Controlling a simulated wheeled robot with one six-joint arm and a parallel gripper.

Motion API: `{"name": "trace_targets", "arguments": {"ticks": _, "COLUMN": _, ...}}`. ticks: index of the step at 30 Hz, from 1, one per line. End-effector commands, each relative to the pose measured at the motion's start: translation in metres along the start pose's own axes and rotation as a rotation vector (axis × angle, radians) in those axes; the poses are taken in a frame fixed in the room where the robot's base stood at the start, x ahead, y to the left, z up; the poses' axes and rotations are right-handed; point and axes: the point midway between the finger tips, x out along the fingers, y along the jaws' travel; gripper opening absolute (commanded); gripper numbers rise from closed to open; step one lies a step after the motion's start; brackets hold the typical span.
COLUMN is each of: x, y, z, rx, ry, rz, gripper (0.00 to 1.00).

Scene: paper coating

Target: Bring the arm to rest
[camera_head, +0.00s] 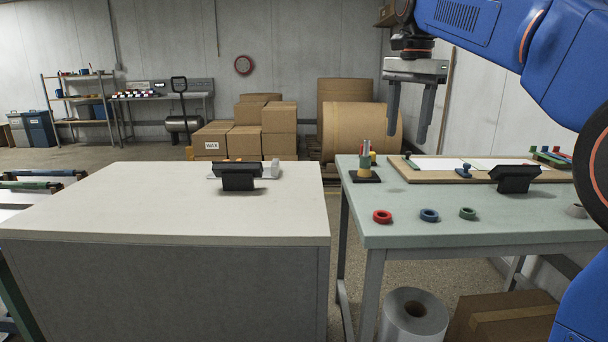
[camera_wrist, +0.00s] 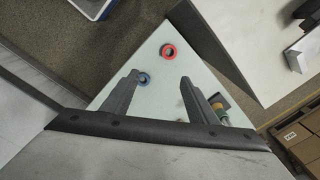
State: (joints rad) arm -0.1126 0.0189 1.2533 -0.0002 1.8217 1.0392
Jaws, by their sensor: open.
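My gripper (camera_head: 408,112) hangs from my blue arm at the upper right in the head view, fingers pointing down. Its two grey fingers are apart, with nothing between them. It is in the air above the back left part of the green-topped table (camera_head: 400,225). In the wrist view my gripper (camera_wrist: 158,92) is also open and empty, with the table top below it. The red ring (camera_head: 382,216) and the blue ring (camera_head: 429,215) lie on the table, apart from the fingers. In the wrist view the blue ring (camera_wrist: 143,78) shows beside one finger.
A green ring (camera_head: 467,213), a small stand (camera_head: 365,175), a wooden board (camera_head: 440,177) and a black display (camera_head: 514,178) are on the green-topped table. A white-topped counter (camera_head: 150,205) stands left, across a gap, with another black display (camera_head: 238,177). Cardboard boxes (camera_head: 279,118) are stacked behind.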

Motion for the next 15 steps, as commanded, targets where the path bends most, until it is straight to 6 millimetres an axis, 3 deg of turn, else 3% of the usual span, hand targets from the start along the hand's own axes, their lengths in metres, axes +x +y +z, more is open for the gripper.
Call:
{"name": "trace_targets", "arguments": {"ticks": 8, "x": 0.028, "y": 0.046, "z": 0.017, "rx": -0.138, "ry": 0.033, "rz": -0.044, "gripper": 0.53}}
{"name": "trace_targets", "arguments": {"ticks": 15, "x": 0.077, "y": 0.102, "z": 0.041, "rx": -0.317, "ry": 0.086, "rz": -0.093, "gripper": 0.53}}
